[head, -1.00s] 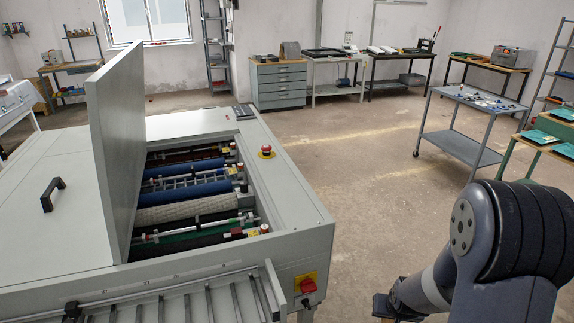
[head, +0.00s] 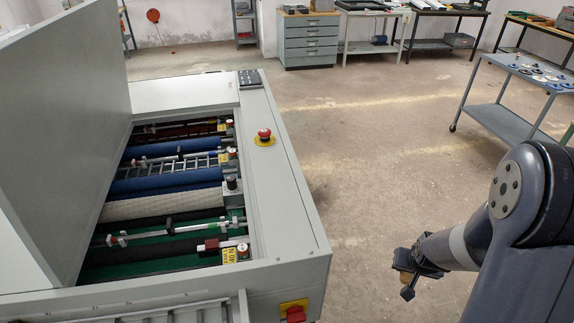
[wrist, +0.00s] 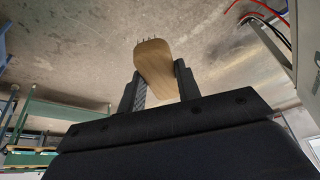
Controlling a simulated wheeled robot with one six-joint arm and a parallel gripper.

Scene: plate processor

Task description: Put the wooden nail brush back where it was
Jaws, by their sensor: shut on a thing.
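The wooden nail brush (wrist: 155,70) is a light wooden block with a few bristles showing at its far end in the wrist view. My gripper (wrist: 160,84) is shut on it, with a dark finger on each side. In the head view my gripper (head: 408,276) is at the lower right, held out over the floor, with a small brown bit of the brush (head: 403,277) showing beside it. Most of the brush is hidden there by the gripper. The place where the brush was cannot be told from these frames.
The plate processor (head: 285,190) stands at the left with its lid (head: 70,130) raised and its rollers (head: 160,180) exposed. A red stop button (head: 264,134) sits on its edge. A grey trolley (head: 530,75) with small items is at the right. The floor between is clear.

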